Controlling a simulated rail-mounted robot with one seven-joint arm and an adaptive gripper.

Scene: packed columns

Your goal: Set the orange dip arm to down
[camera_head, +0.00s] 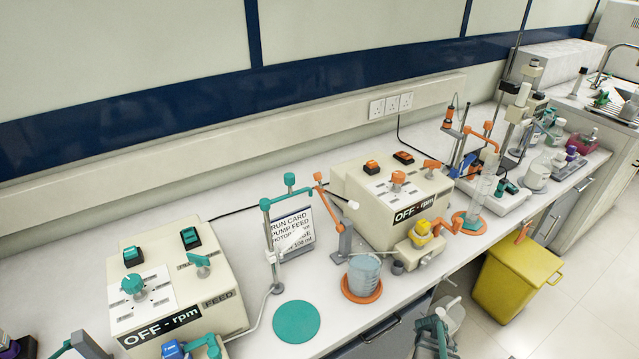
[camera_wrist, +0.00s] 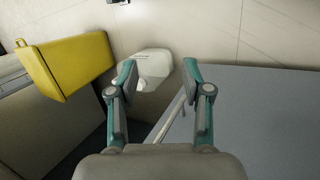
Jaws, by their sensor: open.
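An orange jointed arm (camera_head: 328,192) with a white tip stands raised on a grey post behind the glass beaker (camera_head: 364,270). Another orange arm (camera_head: 470,131) reaches from a stand farther right, above a tall clear cylinder (camera_head: 484,183). I cannot tell for sure which is the dip arm. The beaker stands on an orange disc (camera_head: 348,293). My gripper (camera_head: 438,328) is low at the bottom, in front of the bench and away from both arms. In the wrist view my gripper (camera_wrist: 160,82) is open and empty, over the floor.
A pump box (camera_head: 368,205) with orange controls stands behind the beaker. A second box (camera_head: 220,275) with teal controls is at left. A teal stand (camera_head: 268,240) and teal disc (camera_head: 296,321) lie between. A yellow bin (camera_head: 515,280) stands on the floor at right.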

